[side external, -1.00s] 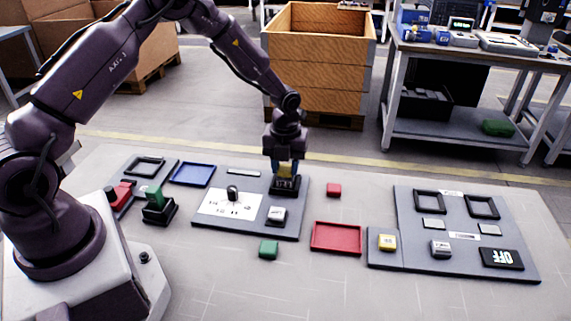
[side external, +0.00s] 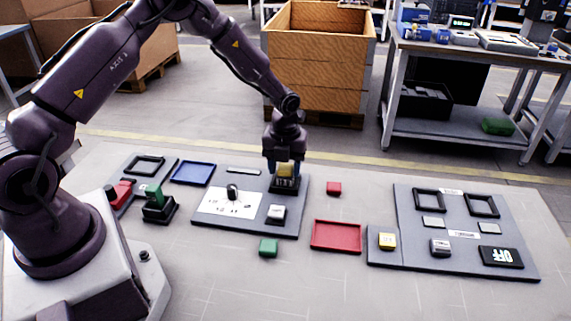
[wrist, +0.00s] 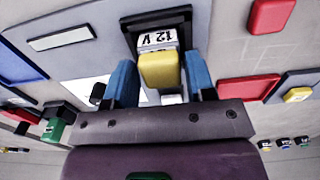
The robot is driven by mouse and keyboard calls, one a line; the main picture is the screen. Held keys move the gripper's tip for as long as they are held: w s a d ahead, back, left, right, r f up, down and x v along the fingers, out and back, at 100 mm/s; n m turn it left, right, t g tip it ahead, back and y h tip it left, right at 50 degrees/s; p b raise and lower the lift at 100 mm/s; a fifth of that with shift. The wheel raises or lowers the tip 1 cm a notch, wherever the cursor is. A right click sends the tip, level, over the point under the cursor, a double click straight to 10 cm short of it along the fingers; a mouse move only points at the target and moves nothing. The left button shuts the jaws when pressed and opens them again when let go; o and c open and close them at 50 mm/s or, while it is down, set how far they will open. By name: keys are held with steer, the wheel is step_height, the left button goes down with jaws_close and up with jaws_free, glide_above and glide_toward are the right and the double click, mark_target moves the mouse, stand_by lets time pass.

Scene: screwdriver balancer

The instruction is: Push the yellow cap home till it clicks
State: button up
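The yellow cap (side external: 285,169) is at the black 12 V holder (side external: 285,186) on the middle grey board. In the wrist view the yellow cap (wrist: 160,71) covers part of the holder, whose white "12 V" label (wrist: 157,40) shows just beyond it. My gripper (side external: 285,168) is over the holder, pointing down. Its blue fingers stand either side of the cap, apart from it by narrow gaps, so my gripper (wrist: 160,80) looks open around it. How deep the cap sits is hidden.
The middle board (side external: 210,223) also carries a dial and a white-topped switch. A red block (side external: 334,189), a green block (side external: 268,248) and a red tray (side external: 336,236) lie nearby. Another yellow-topped piece (side external: 387,241) is on the right board (side external: 400,262).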

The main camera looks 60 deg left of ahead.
steer(key=shift+o, duration=1)
steer(key=shift+r, duration=0.1)
step_height(320, 180, up, 13)
stand_by(1.7)
